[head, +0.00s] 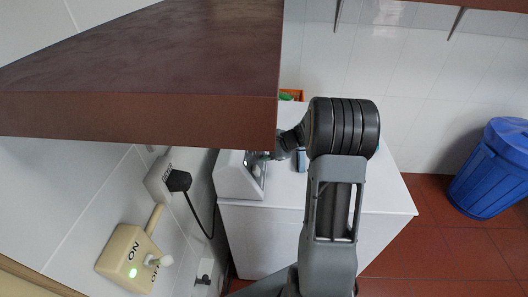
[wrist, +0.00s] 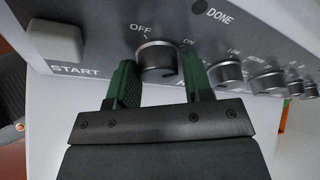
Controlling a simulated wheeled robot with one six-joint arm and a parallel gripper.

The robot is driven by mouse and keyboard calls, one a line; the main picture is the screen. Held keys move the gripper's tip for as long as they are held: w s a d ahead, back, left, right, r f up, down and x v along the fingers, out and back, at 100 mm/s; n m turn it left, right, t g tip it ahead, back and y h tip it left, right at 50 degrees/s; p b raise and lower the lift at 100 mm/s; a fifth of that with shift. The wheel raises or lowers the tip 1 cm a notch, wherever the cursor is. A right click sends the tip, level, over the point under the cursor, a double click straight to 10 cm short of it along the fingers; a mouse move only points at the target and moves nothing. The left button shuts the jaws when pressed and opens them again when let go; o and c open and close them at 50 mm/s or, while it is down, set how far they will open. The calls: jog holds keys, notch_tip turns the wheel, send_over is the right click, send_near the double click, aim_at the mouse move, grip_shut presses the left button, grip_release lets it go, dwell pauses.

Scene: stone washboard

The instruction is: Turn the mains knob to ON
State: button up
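In the wrist view, a round grey metal knob (wrist: 157,60) sits on the machine's grey panel, with OFF at its upper left and ON at its upper right. The label below it is mostly hidden. My gripper (wrist: 160,72) has one green finger on each side of this knob. The fingers are very close to its sides; whether they press on it is unclear. The way the knob points is hard to read. In the head view, my gripper (head: 272,155) is at the front of the white machine (head: 238,177), partly hidden by my arm and the overhead shelf.
The panel also has a START button (wrist: 68,70), a DONE light (wrist: 200,7) and several smaller knobs (wrist: 228,72) to the right. A brown shelf (head: 140,115) overhangs at left. A cream wall switch box (head: 128,257) has a lit green light. A blue bin (head: 492,170) stands right.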

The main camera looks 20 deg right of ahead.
jog(key=o, duration=0.4)
jog(key=shift+c, duration=0.2)
jog(key=b+v, duration=0.2)
jog(key=v, duration=1.1)
jog(key=shift+s+d+r, duration=0.25)
jog(key=s+a+f+n+g+h, duration=0.3)
jog(key=s+f+n+g, duration=0.1)
jog(key=s+f+n, duration=0.15)
jog(key=s+a+r+n+t+h, duration=0.1)
jog(key=s+a+r+n+h, duration=0.1)
jog(key=a+n, duration=0.4)
jog(key=s+a+r+n+h, duration=0.2)
jog(key=s+a+r+n, duration=0.2)
jog(key=a, duration=0.5)
jog(key=s+n, duration=0.2)
jog(key=s, duration=0.1)
jog(key=shift+s+a+n+t+h, duration=0.2)
jog(key=shift+s+n+t+h, duration=0.1)
jog(key=shift+n+t, duration=0.1)
